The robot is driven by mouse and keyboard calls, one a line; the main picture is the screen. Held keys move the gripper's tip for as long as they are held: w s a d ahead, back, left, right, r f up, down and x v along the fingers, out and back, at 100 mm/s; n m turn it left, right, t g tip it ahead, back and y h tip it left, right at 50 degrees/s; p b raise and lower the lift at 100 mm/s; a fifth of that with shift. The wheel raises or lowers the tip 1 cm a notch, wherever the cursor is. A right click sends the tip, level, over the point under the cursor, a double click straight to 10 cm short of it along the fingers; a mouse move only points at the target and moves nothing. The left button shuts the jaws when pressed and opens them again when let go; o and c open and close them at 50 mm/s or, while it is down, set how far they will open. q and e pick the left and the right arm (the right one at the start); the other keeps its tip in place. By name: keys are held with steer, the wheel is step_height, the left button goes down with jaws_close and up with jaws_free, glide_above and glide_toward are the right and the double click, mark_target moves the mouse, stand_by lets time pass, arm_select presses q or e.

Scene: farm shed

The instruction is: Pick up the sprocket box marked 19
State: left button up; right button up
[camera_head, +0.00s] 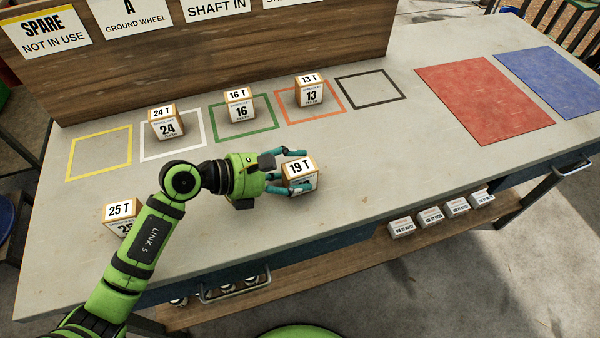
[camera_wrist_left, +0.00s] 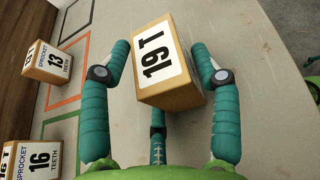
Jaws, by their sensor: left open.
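The sprocket box marked 19 (camera_head: 300,172) is a small tan box with a white "19 T" label on top. It stands on the bench in front of the orange outlined square. My left gripper (camera_head: 293,172) is open, with its teal fingers around the box. In the left wrist view the box (camera_wrist_left: 163,62) sits between the spread fingers of the left gripper (camera_wrist_left: 160,78), and small gaps seem to show beside it. Whether a finger touches it is hard to tell.
Boxes marked 24 (camera_head: 167,127), 16 (camera_head: 239,106) and 13 (camera_head: 311,92) stand in outlined squares behind. The box marked 25 (camera_head: 119,214) is partly hidden by my left arm. Red (camera_head: 484,100) and blue (camera_head: 551,81) mats lie right. The bench between the 19 box and red mat is clear.

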arm_select(q)
steer(key=shift+c, duration=0.4)
steer(key=c, duration=0.8)
steer(key=shift+r, duration=0.1)
steer(key=shift+c, duration=0.2)
